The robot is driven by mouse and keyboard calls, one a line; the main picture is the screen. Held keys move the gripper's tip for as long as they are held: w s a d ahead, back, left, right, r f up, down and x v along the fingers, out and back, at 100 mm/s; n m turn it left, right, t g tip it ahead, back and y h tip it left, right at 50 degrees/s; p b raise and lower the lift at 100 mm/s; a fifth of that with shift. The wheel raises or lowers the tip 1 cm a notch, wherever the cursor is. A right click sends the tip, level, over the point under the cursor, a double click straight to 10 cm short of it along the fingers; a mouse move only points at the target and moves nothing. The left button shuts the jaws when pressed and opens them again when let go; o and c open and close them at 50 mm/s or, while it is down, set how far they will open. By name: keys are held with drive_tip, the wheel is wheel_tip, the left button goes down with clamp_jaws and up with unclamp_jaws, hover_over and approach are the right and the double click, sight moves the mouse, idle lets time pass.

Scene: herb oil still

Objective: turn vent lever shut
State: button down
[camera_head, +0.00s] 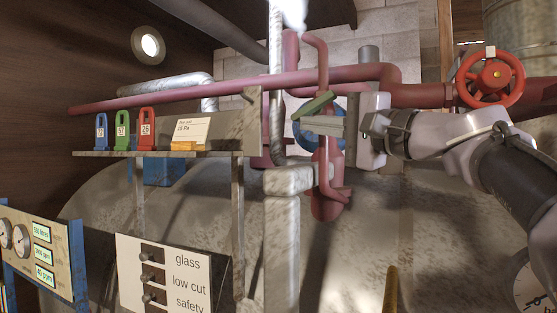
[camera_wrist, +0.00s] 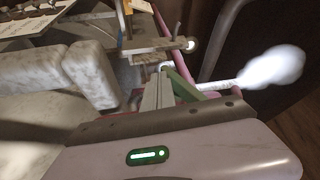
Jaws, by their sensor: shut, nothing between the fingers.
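The green vent lever (camera_head: 314,104) sits at a blue round valve body (camera_head: 311,136) on the pink pipework, in the middle of the head view. It is tilted, its right end higher. My gripper (camera_head: 308,123) comes in from the right, shut and empty, its fingers just below the lever and in front of the blue body. In the wrist view the green lever (camera_wrist: 185,85) lies right beside my fingers (camera_wrist: 160,82). I cannot tell whether they touch. White vapour (camera_head: 293,14) shows at the top of a pale pipe, and as a white plume (camera_wrist: 270,66) in the wrist view.
A red handwheel (camera_head: 490,75) is at the right, above my arm. A shelf (camera_head: 160,154) at the left holds blue, green and red numbered tags and a card. A white sign (camera_head: 180,285) with switches stands below. A grey vertical post (camera_head: 281,235) stands left of the valve.

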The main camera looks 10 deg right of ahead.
drive_tip(key=b, duration=0.1)
drive_tip(key=t+b, duration=0.1)
drive_tip(key=b, duration=0.1)
drive_tip(key=shift+w+a+m+y, duration=0.25)
drive_tip(key=shift+a+m+y, duration=0.05)
drive_tip(key=shift+a+m, duration=0.1)
drive_tip(key=shift+w+a, duration=0.15)
drive_tip(key=shift+a, duration=0.05)
idle(1.4)
